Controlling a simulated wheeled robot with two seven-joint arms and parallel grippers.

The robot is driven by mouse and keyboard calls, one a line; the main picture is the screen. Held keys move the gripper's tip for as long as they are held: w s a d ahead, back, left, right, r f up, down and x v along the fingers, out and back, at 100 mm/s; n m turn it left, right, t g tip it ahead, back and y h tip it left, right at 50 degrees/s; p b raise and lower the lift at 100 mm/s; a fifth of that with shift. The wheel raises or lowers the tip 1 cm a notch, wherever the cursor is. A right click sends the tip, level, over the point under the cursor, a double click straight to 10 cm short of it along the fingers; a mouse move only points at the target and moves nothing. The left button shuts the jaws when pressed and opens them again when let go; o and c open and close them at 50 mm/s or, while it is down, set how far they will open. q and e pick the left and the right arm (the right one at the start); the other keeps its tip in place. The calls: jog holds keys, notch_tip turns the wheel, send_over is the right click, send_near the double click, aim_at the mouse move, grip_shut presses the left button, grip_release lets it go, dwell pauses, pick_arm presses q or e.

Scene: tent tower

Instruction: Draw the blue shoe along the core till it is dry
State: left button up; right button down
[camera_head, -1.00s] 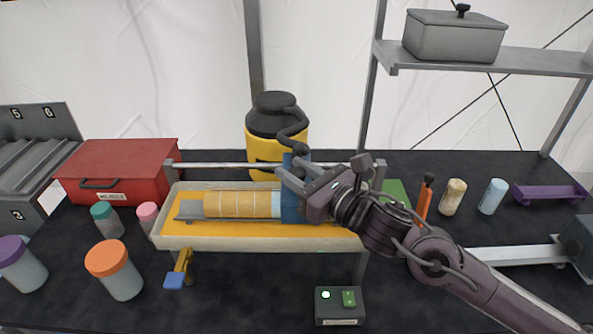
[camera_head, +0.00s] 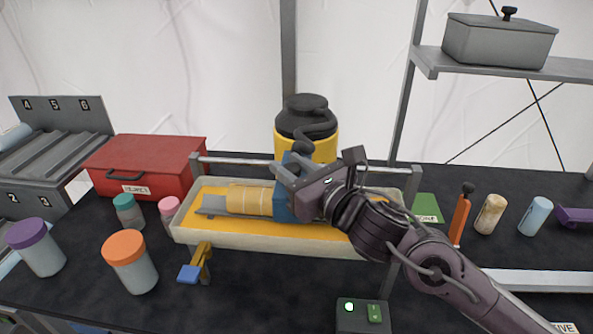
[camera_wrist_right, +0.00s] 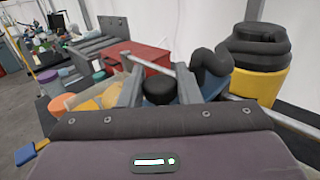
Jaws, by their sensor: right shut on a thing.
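The tan core (camera_head: 250,199) lies lengthwise in a pale tray (camera_head: 270,240) with a yellow floor. The blue shoe (camera_head: 285,205) sits around or against the core; my gripper partly covers it. The shoe also shows in the right wrist view (camera_wrist_right: 212,84), behind the right finger. My right gripper (camera_head: 282,174) is shut on the shoe's dark knob (camera_wrist_right: 160,88), which sits between both fingers in the wrist view. The core right of the shoe is hidden by my arm. My left gripper is not in view.
A yellow-and-black vacuum (camera_head: 308,125) stands behind the tray, its dark hose running to the shoe. A metal rail (camera_head: 235,161) runs along the tray's back. A red case (camera_head: 150,165) and lidded jars (camera_head: 130,262) stand left. A green-lit box (camera_head: 363,316) is in front.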

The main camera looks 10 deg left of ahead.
jog(key=c, duration=1.1)
grip_release()
jog(key=shift+d, duration=0.1)
jog(key=shift+s+d+f, duration=0.1)
jog(key=shift+s+d, duration=0.1)
jog(key=shift+d, duration=0.05)
jog(key=b+v, duration=0.2)
jog(key=v, duration=0.4)
jog(key=shift+s+d, duration=0.15)
jog(key=shift+s, duration=0.05)
jog(key=shift+s+d+b, duration=0.15)
jog(key=shift+s+b, duration=0.1)
jog(key=shift+b, duration=0.05)
